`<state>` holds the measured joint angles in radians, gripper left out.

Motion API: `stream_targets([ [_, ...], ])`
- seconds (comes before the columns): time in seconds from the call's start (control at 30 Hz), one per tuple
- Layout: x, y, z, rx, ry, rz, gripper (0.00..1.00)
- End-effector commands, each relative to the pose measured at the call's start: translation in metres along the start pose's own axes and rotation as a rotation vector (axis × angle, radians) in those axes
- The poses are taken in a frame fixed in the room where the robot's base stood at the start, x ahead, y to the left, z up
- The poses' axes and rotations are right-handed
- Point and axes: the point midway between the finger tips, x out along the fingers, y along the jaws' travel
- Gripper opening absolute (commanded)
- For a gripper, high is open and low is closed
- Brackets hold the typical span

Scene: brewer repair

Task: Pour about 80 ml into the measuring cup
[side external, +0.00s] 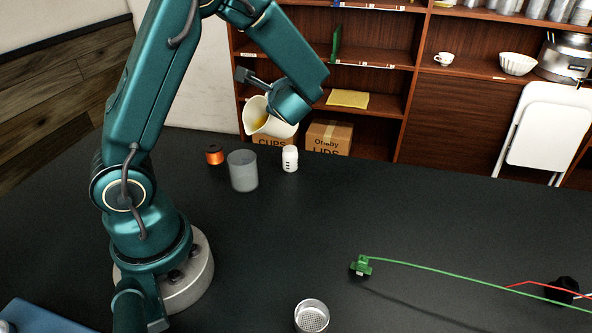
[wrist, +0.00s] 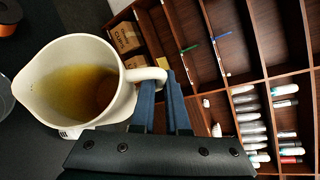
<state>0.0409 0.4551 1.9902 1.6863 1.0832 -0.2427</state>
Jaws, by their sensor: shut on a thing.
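A cream-white pitcher (side external: 276,128) with yellow-brown liquid inside is held in the air, tilted with its open mouth toward the left. It fills the left of the wrist view (wrist: 68,112), its spout at the upper left. My gripper (side external: 268,98) is shut on the pitcher's handle; its dark blue fingers (wrist: 172,103) show beside the handle in the wrist view. A frosted, translucent cup (side external: 242,172), which looks like the measuring cup, stands upright on the table below and left of the pitcher. No stream of liquid is visible, and the cup's contents cannot be made out.
A small white container (side external: 290,159) with dark marks and an orange-and-black spool-like item (side external: 214,154) flank the cup. A metal mesh basket (side external: 311,317) and a green connector with a cable (side external: 361,266) lie nearer the front. Shelves (side external: 380,80) stand behind. The table's middle is clear.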

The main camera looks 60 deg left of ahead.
Motion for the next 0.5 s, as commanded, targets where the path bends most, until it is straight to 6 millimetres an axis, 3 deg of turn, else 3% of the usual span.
stream_targets([
  [0.5, -0.0026, 0.0024, 0.0017, -0.037, -0.014, -0.041, 0.00],
])
